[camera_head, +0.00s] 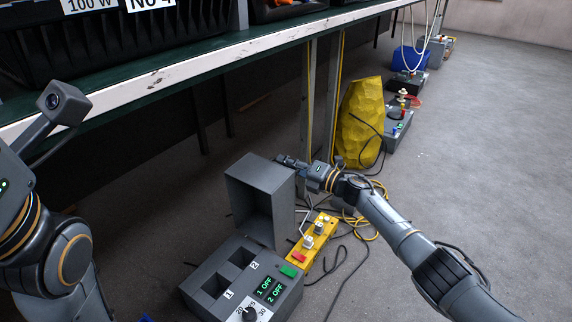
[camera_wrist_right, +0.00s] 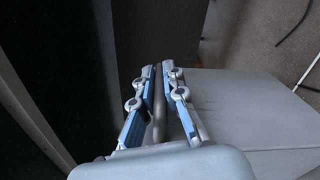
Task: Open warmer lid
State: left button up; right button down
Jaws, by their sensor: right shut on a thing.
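The warmer (camera_head: 208,275) is a grey box on the floor with two square wells, a dial and green displays reading OFF. Its grey lid (camera_head: 262,205) stands raised, roughly upright, at the back of the box, so the wells are uncovered. My right gripper (camera_head: 283,160) is at the lid's upper edge. In the right wrist view my right gripper (camera_wrist_right: 160,76) is closed around a thin grey bar (camera_wrist_right: 159,122), seemingly the lid's handle, beside the broad grey lid panel (camera_wrist_right: 245,110). My left arm shows at the left, but its fingers are out of view.
A yellow power strip (camera_head: 312,242) with plugs and loose cables lies right of the warmer. A yellow faceted object (camera_head: 361,120) stands behind my right arm. A green-topped bench (camera_head: 150,75) with black bins overhangs the back. Open floor (camera_head: 480,130) lies to the right.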

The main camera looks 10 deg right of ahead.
jog(key=c, duration=1.4)
grip_release()
jog(key=v, duration=1.2)
